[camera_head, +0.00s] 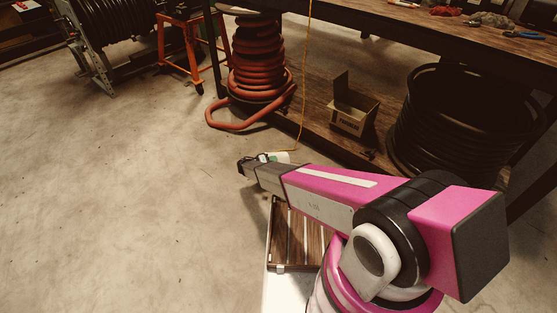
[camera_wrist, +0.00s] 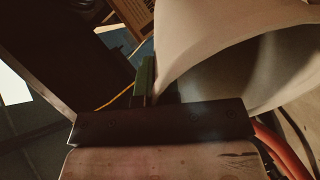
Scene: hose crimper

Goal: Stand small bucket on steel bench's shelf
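The small bucket (camera_wrist: 205,45) is pale and fills the upper right of the wrist view, tilted, with its open mouth toward the right. In the head view only a small pale part of it (camera_head: 280,157) shows beyond my gripper (camera_head: 250,163). One finger with a green pad (camera_wrist: 145,78) lies against the bucket's wall near the rim; the other finger is hidden. My gripper appears shut on this wall. The steel bench's lower shelf (camera_head: 312,112) is brown wood, just beyond the gripper and to its right.
An open cardboard box (camera_head: 350,118) stands on the shelf, with a black hose coil (camera_head: 455,120) to its right. A red hose stack (camera_head: 258,70) stands at the shelf's left end. A thin yellow cord (camera_head: 305,70) hangs before the shelf. Floor at left is clear.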

